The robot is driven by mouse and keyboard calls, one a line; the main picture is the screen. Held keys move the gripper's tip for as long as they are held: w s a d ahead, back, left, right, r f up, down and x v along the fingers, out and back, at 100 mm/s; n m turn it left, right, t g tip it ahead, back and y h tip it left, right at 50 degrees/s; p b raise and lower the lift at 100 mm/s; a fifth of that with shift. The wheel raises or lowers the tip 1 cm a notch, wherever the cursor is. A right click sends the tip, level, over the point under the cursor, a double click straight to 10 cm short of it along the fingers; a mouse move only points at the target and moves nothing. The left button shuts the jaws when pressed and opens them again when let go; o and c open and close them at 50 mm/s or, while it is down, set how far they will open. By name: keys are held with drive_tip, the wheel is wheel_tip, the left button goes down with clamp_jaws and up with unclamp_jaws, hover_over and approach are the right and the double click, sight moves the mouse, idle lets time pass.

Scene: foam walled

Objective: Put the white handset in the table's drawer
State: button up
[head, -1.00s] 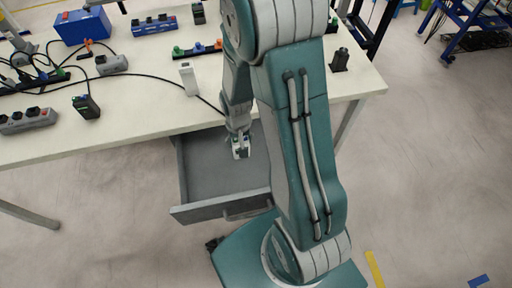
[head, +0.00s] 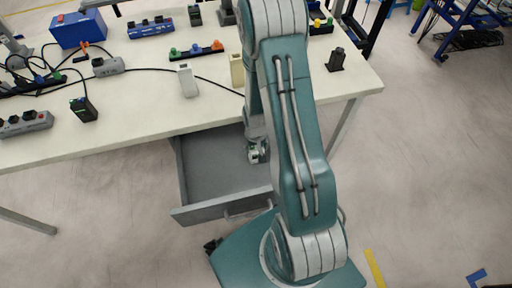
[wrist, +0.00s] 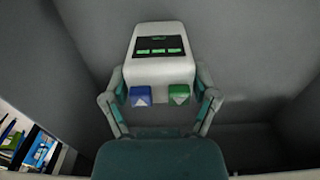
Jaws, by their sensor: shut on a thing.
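The white handset (wrist: 158,68) has a dark display with green segments and one blue and one green button. My gripper (wrist: 163,98) is shut on it, with a finger on each side. In the head view my gripper (head: 258,150) holds the handset over the right part of the open drawer (head: 200,178). The wrist view shows the handset against grey drawer walls and floor. I cannot tell whether it touches the drawer floor. The drawer is pulled out below the front edge of the table (head: 140,117), and my arm hides its right side.
On the table stand a white upright device (head: 187,81), a cream block (head: 237,71), a black charger (head: 84,109), power strips (head: 25,123) and a blue box (head: 79,29). Cables cross the top. The drawer's visible left part is empty.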

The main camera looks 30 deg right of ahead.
drive_tip(key=shift+f, duration=0.1)
drive_tip(key=o, duration=1.1)
drive_tip(key=shift+d, duration=0.15)
drive_tip(key=s+a+r+n+t, duration=0.1)
drive_tip(key=a+r, duration=0.2)
drive_tip(key=r, duration=1.1)
drive_tip(key=s+a+r+t, duration=0.1)
drive_tip(key=a+r+t, duration=0.15)
drive_tip(key=r, duration=1.15)
drive_tip(key=s+a+r+n+t, duration=0.1)
drive_tip(key=s+a+r, duration=0.1)
drive_tip(key=s+r, duration=0.3)
drive_tip(key=s+a+r+n+t, duration=0.1)
drive_tip(key=s+a+r, duration=0.2)
drive_tip(key=s+r, duration=0.3)
drive_tip(key=shift+a+r, duration=0.25)
drive_tip(key=shift+r, duration=0.3)
drive_tip(key=shift+w, duration=0.1)
